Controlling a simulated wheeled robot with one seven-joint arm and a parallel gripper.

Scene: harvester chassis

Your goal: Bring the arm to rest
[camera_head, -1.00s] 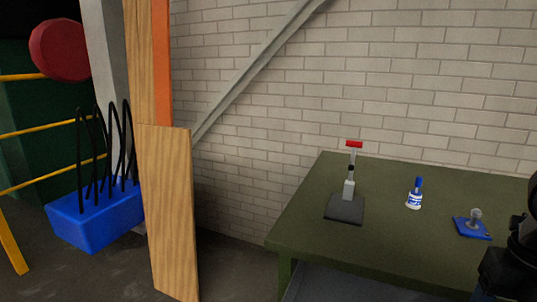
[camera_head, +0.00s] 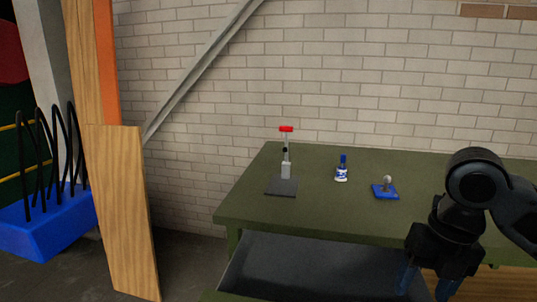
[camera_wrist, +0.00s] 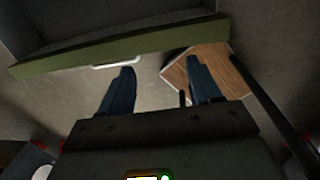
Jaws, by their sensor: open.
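My gripper (camera_head: 428,286) hangs from my black arm at the lower right of the head view, in front of the green table (camera_head: 250,205). Its two blue fingers point down and are cut off by the picture's bottom edge. In the wrist view my gripper (camera_wrist: 160,70) shows two dark blue fingers well apart, with nothing between them but the floor behind. It is open and empty. The green table edge (camera_wrist: 120,47) lies beyond the fingertips in that view.
On the table stand a red-topped tool on a dark base (camera_head: 281,186), a blue-and-white bottle (camera_head: 342,172) and a blue block with a grey knob (camera_head: 385,193). A wooden board (camera_head: 125,215) and a blue bin (camera_head: 45,232) are at left. A wooden surface (camera_wrist: 218,62) lies behind the right finger.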

